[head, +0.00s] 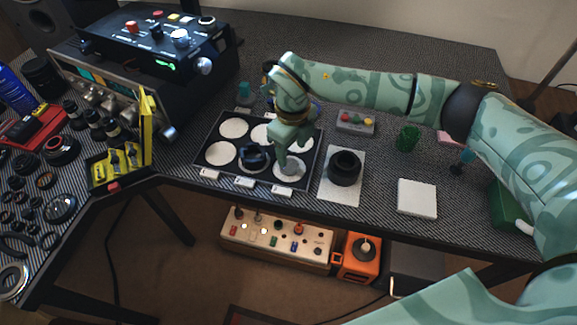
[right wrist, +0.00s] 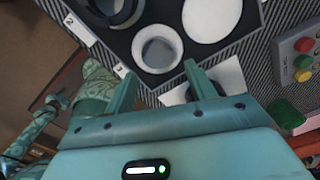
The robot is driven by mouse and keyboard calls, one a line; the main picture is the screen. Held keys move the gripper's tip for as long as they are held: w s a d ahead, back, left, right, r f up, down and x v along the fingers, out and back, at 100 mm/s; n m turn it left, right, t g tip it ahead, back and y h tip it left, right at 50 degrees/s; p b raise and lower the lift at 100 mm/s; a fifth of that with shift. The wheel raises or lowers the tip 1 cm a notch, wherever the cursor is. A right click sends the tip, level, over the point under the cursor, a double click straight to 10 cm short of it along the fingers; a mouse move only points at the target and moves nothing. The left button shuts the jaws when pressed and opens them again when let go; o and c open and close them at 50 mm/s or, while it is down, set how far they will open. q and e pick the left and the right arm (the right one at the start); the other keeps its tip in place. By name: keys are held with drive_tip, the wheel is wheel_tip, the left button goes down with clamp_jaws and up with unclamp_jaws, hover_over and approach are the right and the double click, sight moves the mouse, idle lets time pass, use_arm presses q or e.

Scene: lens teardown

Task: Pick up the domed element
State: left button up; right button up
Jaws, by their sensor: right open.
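A round, greyish, glassy disc, which looks like the domed element (right wrist: 157,50), lies on a white circle at the front right of the black sorting tray (head: 240,119). In the head view it is mostly hidden by my right gripper (head: 285,154). My right gripper (right wrist: 158,76) is open and empty, pointing down over the tray. In the right wrist view the disc shows just beyond the gap between its two fingers, apart from both. I cannot tell the exact height above it. My left gripper is not in view.
A dark ring (head: 255,157) sits on the tray circle to the left. A black lens barrel (head: 345,167) stands on a white sheet to the right. A grey button box (head: 355,122), a green cup (head: 408,138) and a white block (head: 417,197) stand farther right, with bare table between.

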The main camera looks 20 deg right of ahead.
sight(289, 164)
drive_tip(key=shift+f, duration=0.35)
drive_tip(key=f, duration=0.1)
drive_tip(key=f+b, duration=0.1)
drive_tip(key=f, duration=0.1)
drive_tip(key=f+b, duration=0.1)
drive_tip(key=shift+w+a+f, duration=0.15)
drive_tip(key=shift+a+f, duration=0.1)
drive_tip(key=shift+f, duration=0.15)
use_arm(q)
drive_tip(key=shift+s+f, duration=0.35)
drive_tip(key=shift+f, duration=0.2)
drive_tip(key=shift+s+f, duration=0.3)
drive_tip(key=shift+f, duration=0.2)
use_arm(e)
drive_tip(key=shift+r, duration=0.15)
drive_tip(key=c, duration=0.7)
drive_tip(key=shift+c, duration=0.2)
